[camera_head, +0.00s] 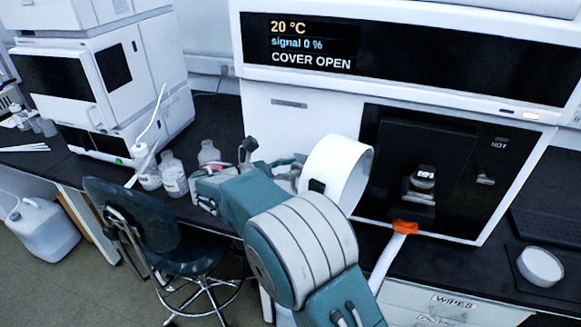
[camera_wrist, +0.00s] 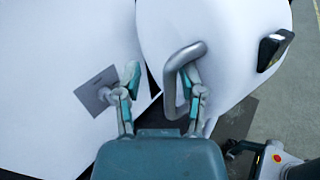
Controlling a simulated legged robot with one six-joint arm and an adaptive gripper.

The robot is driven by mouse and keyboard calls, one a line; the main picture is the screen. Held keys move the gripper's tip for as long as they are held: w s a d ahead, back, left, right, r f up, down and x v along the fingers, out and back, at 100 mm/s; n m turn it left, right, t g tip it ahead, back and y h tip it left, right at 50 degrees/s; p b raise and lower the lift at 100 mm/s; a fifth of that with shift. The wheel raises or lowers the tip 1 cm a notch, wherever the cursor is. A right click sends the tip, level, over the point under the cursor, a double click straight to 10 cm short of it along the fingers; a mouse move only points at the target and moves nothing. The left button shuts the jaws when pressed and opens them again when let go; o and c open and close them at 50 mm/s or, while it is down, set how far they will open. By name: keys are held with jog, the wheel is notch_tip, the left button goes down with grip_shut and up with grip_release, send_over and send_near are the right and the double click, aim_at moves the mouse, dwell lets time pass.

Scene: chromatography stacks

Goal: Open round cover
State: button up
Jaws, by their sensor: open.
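The round cover (camera_head: 356,170) is a white, drum-like piece swung out from the front of the white instrument (camera_head: 300,118). The instrument's display reads COVER OPEN. In the wrist view the cover (camera_wrist: 226,40) fills the upper right, with a bent grey handle (camera_wrist: 172,82) on it. My gripper (camera_wrist: 162,78) is open. Its right finger is at the handle and overlaps it in the picture; I cannot tell whether they touch. Its left finger stands apart, before a white surface with a grey square. In the head view my arm reaches the cover's left side, and the fingertips are not clear.
The dark recess (camera_head: 428,165) behind the cover is exposed, marked HOT. An orange-ended white tube (camera_head: 403,228) is below it. Bottles (camera_head: 172,178) and a stacked instrument (camera_head: 100,85) stand left. A chair (camera_head: 165,230) is beside my arm. A white round container (camera_head: 540,266) sits right.

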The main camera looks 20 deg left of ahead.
jog(key=v, duration=1.2)
jog(key=shift+f, duration=0.1)
